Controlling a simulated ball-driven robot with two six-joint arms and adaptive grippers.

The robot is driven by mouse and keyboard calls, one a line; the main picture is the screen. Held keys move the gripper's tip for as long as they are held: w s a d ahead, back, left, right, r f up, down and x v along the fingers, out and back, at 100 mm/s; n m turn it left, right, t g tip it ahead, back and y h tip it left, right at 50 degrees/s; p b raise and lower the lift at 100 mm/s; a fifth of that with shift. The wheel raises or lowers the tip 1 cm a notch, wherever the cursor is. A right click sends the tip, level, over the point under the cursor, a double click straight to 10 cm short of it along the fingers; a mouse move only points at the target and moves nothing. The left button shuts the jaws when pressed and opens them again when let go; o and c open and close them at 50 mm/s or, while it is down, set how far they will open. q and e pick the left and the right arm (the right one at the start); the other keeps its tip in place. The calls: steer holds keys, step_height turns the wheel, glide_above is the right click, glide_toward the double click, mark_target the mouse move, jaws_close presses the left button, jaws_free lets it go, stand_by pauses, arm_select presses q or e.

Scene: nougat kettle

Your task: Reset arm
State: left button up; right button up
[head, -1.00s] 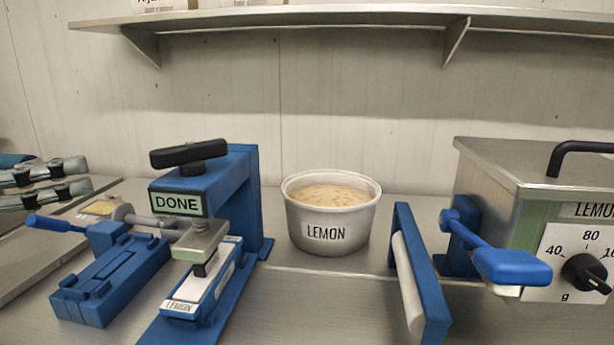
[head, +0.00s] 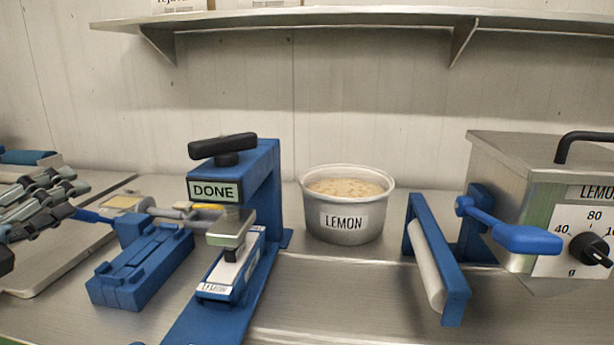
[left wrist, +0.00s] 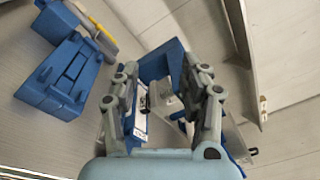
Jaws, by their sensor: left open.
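My left gripper (head: 45,203) is at the left edge of the head view, its grey-green fingers over the left end of the counter. It is open, and in the left wrist view (left wrist: 166,100) its two fingers stand apart with nothing gripped between them. The blue press (head: 262,190) with a DONE display (head: 214,190) stands to the right of it, apart from the fingers. A LEMON-labelled piece lies in the press base. My right gripper is not in view.
A blue block fixture (head: 140,270) is beside my left gripper. A blue roller stand (head: 437,260) and a metal dispenser box (head: 545,160) with a dial are on the right. A shelf (head: 330,20) runs above.

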arm_select(q)
steer(key=s+a+f+n+g+y, duration=0.1)
steer(key=s+f+n+g+y, duration=0.3)
steer(key=f+n, duration=0.4)
steer(key=s+f+n+g+y, duration=0.25)
steer(key=s+f+n, duration=0.3)
steer(key=n, duration=0.45)
steer(key=s+d+f+n+g+h, duration=0.1)
steer(key=s+d+f+n+g, duration=0.25)
steer(key=s, duration=0.35)
steer(key=s+d+f+n+g, duration=0.25)
steer(key=s+n+g, duration=0.2)
steer(key=s, duration=0.25)
steer(key=s+a+f+n+b, duration=0.1)
steer(key=s+f, duration=0.1)
steer(key=f, duration=1.3)
steer(key=s+a+f+b, duration=0.1)
steer(key=f+b, duration=0.1)
steer(key=f, duration=1.3)
steer(key=s+f+g+b, duration=0.2)
steer(key=s+f, duration=1.5)
steer(key=s, duration=0.1)
steer(key=shift+a+f, duration=0.3)
steer(key=shift+a, duration=0.1)
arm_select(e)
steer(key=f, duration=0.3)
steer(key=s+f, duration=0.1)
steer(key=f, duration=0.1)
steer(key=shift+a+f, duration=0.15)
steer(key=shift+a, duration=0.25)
